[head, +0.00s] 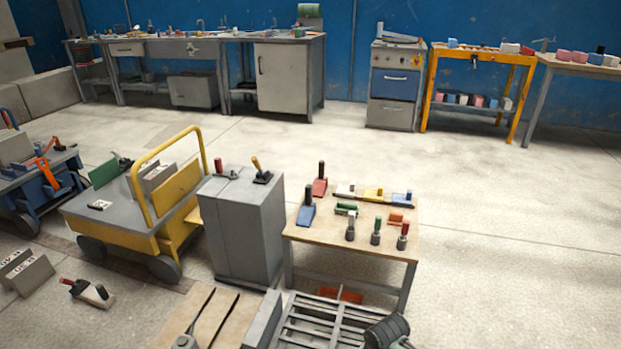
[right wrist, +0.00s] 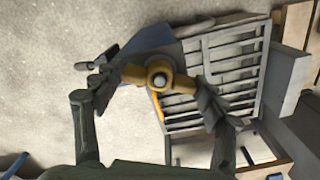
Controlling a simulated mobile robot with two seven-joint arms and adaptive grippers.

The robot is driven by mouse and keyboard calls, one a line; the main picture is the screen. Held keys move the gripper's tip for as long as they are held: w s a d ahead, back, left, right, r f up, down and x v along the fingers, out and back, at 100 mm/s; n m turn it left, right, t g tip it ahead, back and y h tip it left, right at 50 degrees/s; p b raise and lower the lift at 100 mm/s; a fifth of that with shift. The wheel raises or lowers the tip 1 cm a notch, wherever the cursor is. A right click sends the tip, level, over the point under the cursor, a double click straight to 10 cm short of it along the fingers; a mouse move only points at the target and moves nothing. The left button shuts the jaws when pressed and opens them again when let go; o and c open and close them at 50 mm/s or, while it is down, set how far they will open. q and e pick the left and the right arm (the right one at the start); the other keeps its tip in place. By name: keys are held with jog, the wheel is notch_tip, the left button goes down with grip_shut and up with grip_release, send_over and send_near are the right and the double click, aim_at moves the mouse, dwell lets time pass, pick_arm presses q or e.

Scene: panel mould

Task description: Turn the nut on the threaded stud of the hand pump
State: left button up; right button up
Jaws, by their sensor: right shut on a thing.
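In the right wrist view my right gripper (right wrist: 158,84) is shut on a yellow nut (right wrist: 136,75). The nut has a round hub and two arms, and a fingertip presses on each arm. The head view shows neither gripper, and I cannot make out the nut there.
A slatted grey rack (right wrist: 262,60) lies beyond the right finger; it also shows in the head view (head: 322,322). Near it stand a wooden table (head: 340,232) with several coloured tools and a grey cabinet (head: 243,230). The floor at the right is clear.

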jog(key=shift+a+m, duration=0.1)
jog(key=shift+m, duration=1.6)
jog(key=o, duration=1.3)
jog(key=shift+o, duration=0.2)
notch_tip(320, 180, up, 12)
jog(key=shift+o, duration=0.2)
